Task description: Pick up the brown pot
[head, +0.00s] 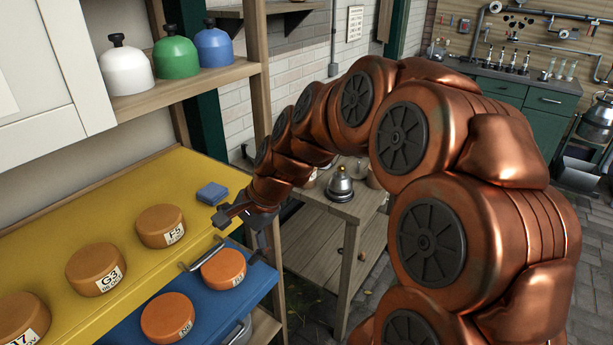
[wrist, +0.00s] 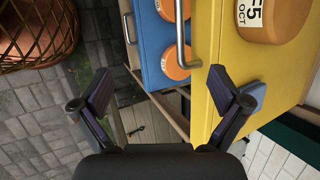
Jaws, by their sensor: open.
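No thing that I can surely call the brown pot shows. A brownish round thing (head: 373,178) is partly hidden behind my arm on the small wooden table; I cannot tell what it is. Brown round blocks with labels, such as the F5 one (head: 161,226) and the G3 one (head: 95,269), sit on the yellow top (head: 130,204). My gripper (head: 236,218) is open and empty, near the yellow top's right end. In the wrist view its fingers (wrist: 162,85) are spread, with the yellow and blue fronts beyond them.
White (head: 126,70), green (head: 176,58) and blue (head: 214,48) pots stand on the shelf. A blue drawer (head: 212,318) holding orange blocks juts out below. A small blue block (head: 212,193) lies near my gripper. A silver bell-shaped thing (head: 340,184) stands on the small table.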

